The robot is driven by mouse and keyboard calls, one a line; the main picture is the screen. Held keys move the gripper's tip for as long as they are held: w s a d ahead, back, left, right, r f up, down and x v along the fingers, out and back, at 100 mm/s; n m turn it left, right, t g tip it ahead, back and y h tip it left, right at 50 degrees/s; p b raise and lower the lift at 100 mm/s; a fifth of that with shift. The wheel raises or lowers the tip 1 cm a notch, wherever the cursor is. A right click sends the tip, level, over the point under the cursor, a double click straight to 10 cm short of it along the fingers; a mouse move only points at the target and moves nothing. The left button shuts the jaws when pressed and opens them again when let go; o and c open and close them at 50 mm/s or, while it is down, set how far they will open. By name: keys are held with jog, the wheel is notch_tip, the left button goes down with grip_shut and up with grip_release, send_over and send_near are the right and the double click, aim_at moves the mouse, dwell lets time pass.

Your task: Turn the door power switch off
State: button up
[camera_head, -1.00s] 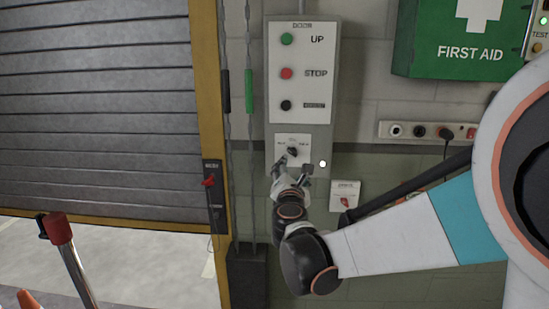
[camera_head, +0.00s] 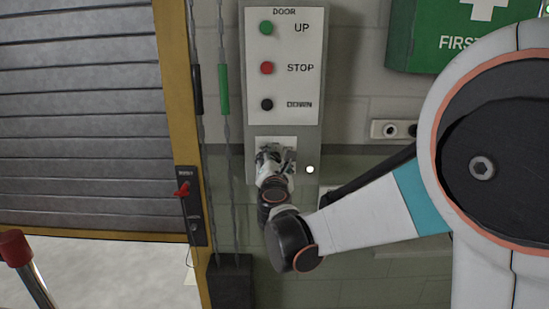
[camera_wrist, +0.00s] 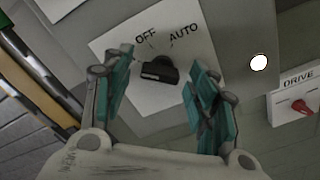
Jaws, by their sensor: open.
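A black rotary knob (camera_wrist: 160,70) sits on a white plate (camera_wrist: 110,45) marked OFF and AUTO. Its pointing direction is hard to tell. My gripper (camera_wrist: 163,66) is open, with one teal-padded finger on each side of the knob and gaps visible between. In the head view my gripper (camera_head: 274,156) is in front of the lower plate (camera_head: 290,142) of the grey door control box (camera_head: 251,90) and hides the knob.
Green, red and black buttons marked UP, STOP and DOWN are above. A small DRIVE plate (camera_wrist: 302,92) with a red switch is to the right. A red-handled switch (camera_head: 183,189) is on the yellow door frame. A socket strip (camera_head: 391,130) is on the wall.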

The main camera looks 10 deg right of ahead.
jog(key=c, duration=1.1)
jog(key=shift+o, duration=0.2)
jog(key=shift+m, duration=0.4)
jog(key=m, duration=0.4)
jog(key=shift+r, duration=0.1)
jog(key=m, duration=0.4)
jog(key=shift+d+m+p, duration=0.1)
jog(key=shift+m+p, duration=0.3)
jog(key=o, duration=1.1)
jog(key=shift+c, duration=0.2)
